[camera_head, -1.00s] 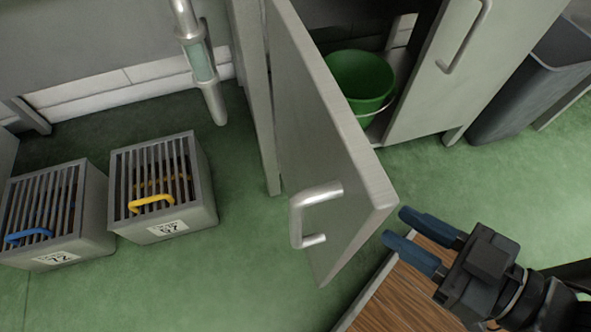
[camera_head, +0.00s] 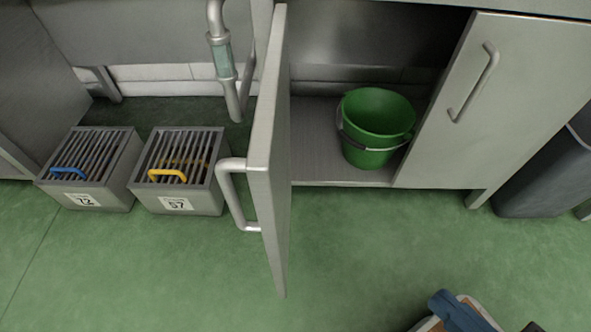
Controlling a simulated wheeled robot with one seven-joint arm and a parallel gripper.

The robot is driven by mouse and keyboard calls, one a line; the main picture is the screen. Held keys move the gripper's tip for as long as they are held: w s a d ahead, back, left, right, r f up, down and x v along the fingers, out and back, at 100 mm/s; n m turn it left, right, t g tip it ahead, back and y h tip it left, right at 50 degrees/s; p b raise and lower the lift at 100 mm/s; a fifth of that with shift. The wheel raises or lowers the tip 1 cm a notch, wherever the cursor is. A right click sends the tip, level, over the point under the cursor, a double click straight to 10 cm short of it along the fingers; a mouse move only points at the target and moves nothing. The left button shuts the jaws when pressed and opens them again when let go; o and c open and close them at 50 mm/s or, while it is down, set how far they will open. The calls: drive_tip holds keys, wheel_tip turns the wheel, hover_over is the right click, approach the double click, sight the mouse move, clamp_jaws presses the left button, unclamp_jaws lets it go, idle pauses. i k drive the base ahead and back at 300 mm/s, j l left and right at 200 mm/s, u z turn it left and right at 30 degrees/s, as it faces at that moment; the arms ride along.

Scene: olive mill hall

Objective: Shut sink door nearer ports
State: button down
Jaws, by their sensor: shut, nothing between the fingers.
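The left grey door (camera_head: 270,150) of the sink cabinet stands wide open, pointing out toward me and seen nearly edge-on. Its silver bar handle (camera_head: 232,195) is on the left face. The right cabinet door (camera_head: 490,110) is shut, with its own bar handle (camera_head: 474,82). My gripper (camera_head: 462,312) shows only in part at the bottom right edge, its blue fingers together, empty and well apart from the open door. The rest of it is cut off by the frame. I cannot tell which things are the ports.
A green bucket (camera_head: 378,125) stands inside the open cabinet. A pipe with a sight glass (camera_head: 223,60) comes down left of the door. Two slatted crates, 72 (camera_head: 100,195) and 57 (camera_head: 192,200), sit on the floor at left. A grey bin (camera_head: 545,175) is at right. Green floor in front is clear.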

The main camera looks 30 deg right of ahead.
sight(267, 165)
drive_tip(key=k+l+u, duration=0.1)
drive_tip(key=k+l, duration=0.6)
drive_tip(key=k, duration=0.2)
drive_tip(key=u, duration=0.05)
